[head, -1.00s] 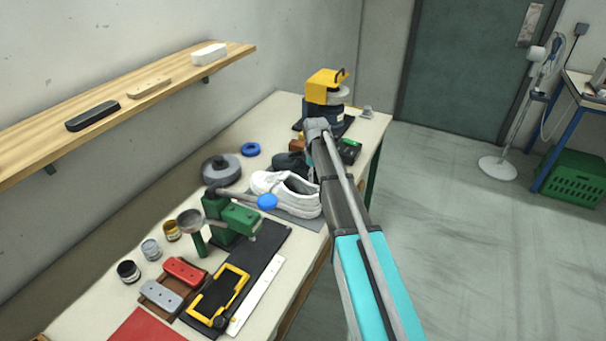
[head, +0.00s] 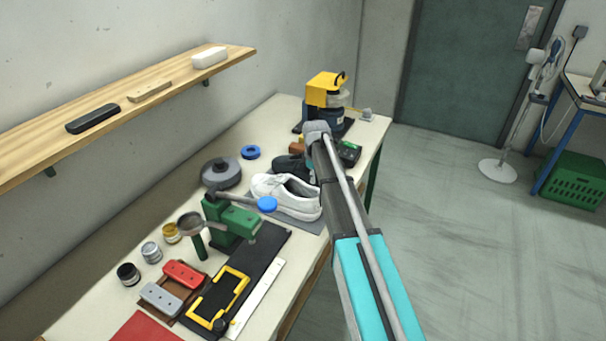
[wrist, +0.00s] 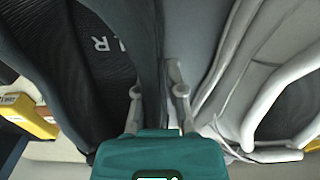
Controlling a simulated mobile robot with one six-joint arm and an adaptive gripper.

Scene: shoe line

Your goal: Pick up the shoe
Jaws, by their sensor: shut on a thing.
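A dark shoe (head: 290,166) sits on the workbench just behind a white shoe (head: 270,186), partly hidden by it and by my arm. In the wrist view the dark shoe (wrist: 100,60) fills the left side, its opening and lettered insole showing. The white shoe (wrist: 225,75) fills the right side. My gripper (wrist: 158,88) is shut on the dark shoe's side wall, one finger inside the opening and the other between the two shoes. The head view hides the fingers behind my arm.
A green press (head: 232,222) with a blue knob stands in front of the white shoe. A yellow-topped machine (head: 326,90) stands at the bench's far end. A grey round tin (head: 221,171) lies to the left. Open floor (head: 450,240) is on the right.

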